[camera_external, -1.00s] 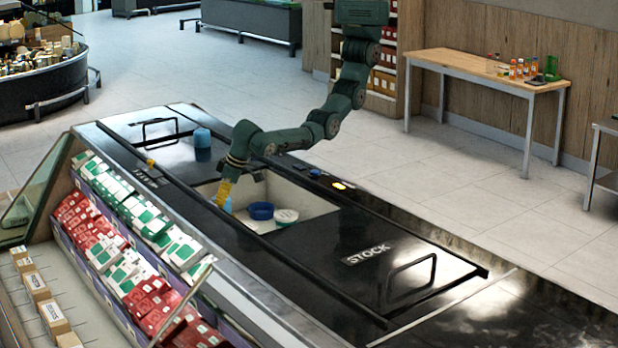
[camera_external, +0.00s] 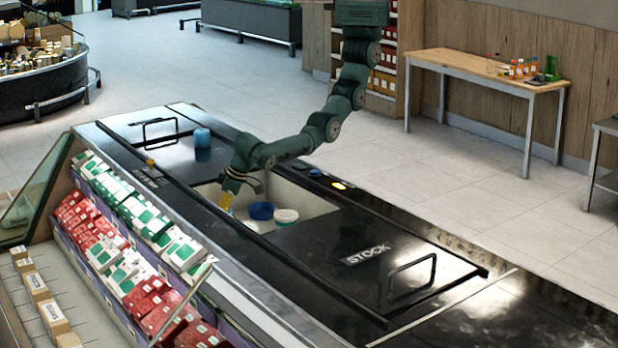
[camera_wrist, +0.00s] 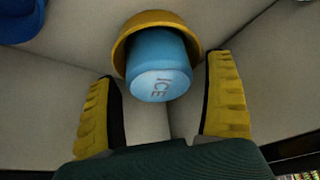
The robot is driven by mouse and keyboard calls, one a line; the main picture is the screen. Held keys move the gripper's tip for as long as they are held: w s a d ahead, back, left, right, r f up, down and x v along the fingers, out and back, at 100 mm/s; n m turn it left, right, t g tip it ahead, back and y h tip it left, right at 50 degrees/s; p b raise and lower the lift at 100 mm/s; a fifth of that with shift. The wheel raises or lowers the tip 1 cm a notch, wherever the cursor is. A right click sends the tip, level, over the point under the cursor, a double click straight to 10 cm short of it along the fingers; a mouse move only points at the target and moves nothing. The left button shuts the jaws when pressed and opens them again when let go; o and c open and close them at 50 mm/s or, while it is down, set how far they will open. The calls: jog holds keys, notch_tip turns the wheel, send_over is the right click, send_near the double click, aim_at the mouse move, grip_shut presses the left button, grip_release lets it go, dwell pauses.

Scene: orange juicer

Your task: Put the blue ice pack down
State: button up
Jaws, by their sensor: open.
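The blue ice pack (camera_wrist: 160,70), a short cylinder marked ICE, sits against a yellow round bowl-like thing (camera_wrist: 128,35) in a corner of the sunken bin in the wrist view. I cannot tell whether it rests inside the yellow thing or in front of it. My gripper (camera_wrist: 163,72) is open, with one yellow finger on each side of the pack and gaps between. In the external view my gripper (camera_external: 227,199) reaches down into the bin's left end and mostly hides the pack.
A blue round container (camera_external: 260,211) and a white-lidded tub (camera_external: 286,217) stand in the bin, right of my gripper. Another blue cylinder (camera_external: 202,138) stands on the left black lid. The STOCK lid (camera_external: 350,280) borders the bin on the right. Bin walls are close.

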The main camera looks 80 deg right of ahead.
jog(key=shift+r, duration=0.1)
jog(key=v, duration=1.2)
jog(key=shift+r, duration=0.25)
jog(key=shift+w, duration=0.15)
jog(key=w+d+r+t+y, duration=0.2)
jog(key=w+d+r+t, duration=0.2)
jog(key=w+d+r, duration=0.6)
jog(key=w+d+r+t+y, duration=0.2)
jog(key=w+d+r+t, duration=0.2)
jog(key=w+d+r, duration=0.55)
jog(key=d+r+m+t+h, duration=0.15)
jog(key=d+r, duration=0.25)
jog(key=d, duration=0.5)
jog(key=d+r+t, duration=0.3)
jog(key=d+r, duration=0.1)
jog(key=d, duration=0.4)
jog(key=s+d+r+t+h, duration=0.3)
jog(key=s+d+r+t, duration=0.2)
jog(key=s+d+r, duration=0.4)
jog(key=d+r, duration=0.1)
jog(key=d, duration=0.2)
jog(key=shift+s+d, duration=0.2)
jog(key=shift+d, duration=0.1)
